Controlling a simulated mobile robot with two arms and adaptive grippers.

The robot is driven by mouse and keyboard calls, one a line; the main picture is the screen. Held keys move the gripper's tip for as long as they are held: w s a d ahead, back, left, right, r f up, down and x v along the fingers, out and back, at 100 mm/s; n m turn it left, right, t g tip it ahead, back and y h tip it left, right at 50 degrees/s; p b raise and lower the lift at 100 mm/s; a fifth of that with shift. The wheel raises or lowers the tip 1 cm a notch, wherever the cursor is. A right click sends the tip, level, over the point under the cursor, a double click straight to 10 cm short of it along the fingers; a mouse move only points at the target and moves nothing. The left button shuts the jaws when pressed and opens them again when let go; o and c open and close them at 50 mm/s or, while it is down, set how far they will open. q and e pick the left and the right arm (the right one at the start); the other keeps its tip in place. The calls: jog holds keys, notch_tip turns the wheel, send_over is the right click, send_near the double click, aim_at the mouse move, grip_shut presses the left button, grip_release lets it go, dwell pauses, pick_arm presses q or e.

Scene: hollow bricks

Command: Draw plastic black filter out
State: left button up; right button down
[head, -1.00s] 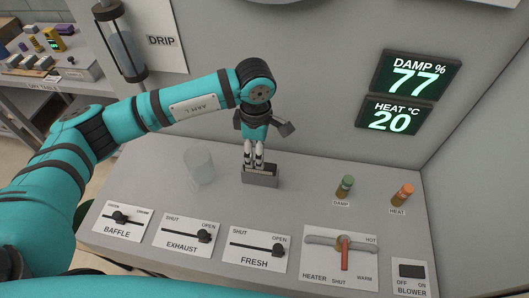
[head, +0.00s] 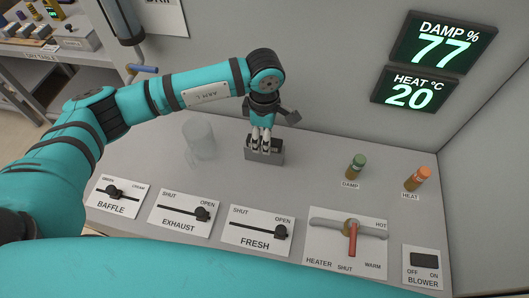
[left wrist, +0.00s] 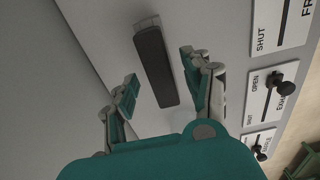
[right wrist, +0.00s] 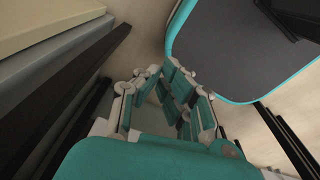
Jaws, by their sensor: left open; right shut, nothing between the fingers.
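A dark block, which looks like the black filter (left wrist: 152,58), shows between my left fingers in the left wrist view, with a pale end piece at its top. In the head view a small grey block (head: 276,156) stands on the panel just under my left gripper (head: 261,150). My left gripper also shows in the left wrist view (left wrist: 160,70). It is open, with a gap on each side of the block. Its fingers hide part of the block in the head view. My right gripper (right wrist: 180,92) is shut and empty, away from the panel.
A clear glass (head: 199,139) stands left of the block. Baffle, exhaust and fresh sliders (head: 258,231), a heater lever (head: 352,240) and a blower switch (head: 424,261) line the front. Green (head: 357,166) and orange (head: 417,179) knobs stand right. Displays (head: 445,43) read 77 and 20.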

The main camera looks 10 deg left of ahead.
pick_arm(q)
jog(key=shift+f, duration=0.65)
jog(key=shift+f+b, duration=0.15)
jog(key=shift+b, duration=0.55)
grip_shut()
pick_arm(e)
jog(key=shift+s+f, duration=0.35)
jog(key=shift+f, duration=0.3)
jog(key=shift+s+f, duration=0.35)
jog(key=shift+f, duration=0.25)
